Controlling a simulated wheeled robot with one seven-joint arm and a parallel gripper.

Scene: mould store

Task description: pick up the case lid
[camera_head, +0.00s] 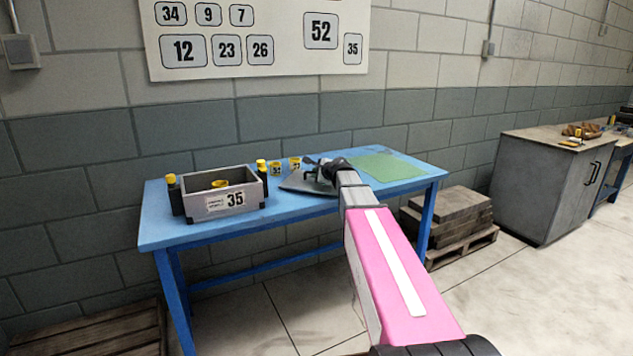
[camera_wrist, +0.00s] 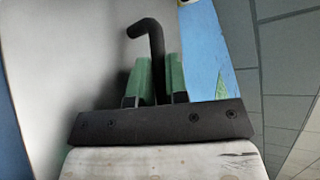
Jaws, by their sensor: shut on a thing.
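The case lid (camera_head: 298,184) is a flat grey plate at the middle of the blue table, partly hidden by my arm. In the wrist view its pale grey surface (camera_wrist: 65,65) fills much of the left side. A black bent handle (camera_wrist: 150,40) rises between the green fingers of my gripper (camera_wrist: 158,80), which is shut on it. In the head view my gripper (camera_head: 318,170) is over the lid. I cannot tell whether the lid rests on the table or is slightly raised. The case (camera_head: 232,200), a grey open box marked 35, stands to the left.
The blue table (camera_head: 200,233) carries a green mat (camera_head: 385,167) at right, yellow numbered rings (camera_head: 275,169) behind the lid, and yellow-capped bottles (camera_head: 173,192) by the case. A yellow ring shows inside the case. Pallets (camera_head: 450,222) and a grey cabinet (camera_head: 548,190) stand to the right.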

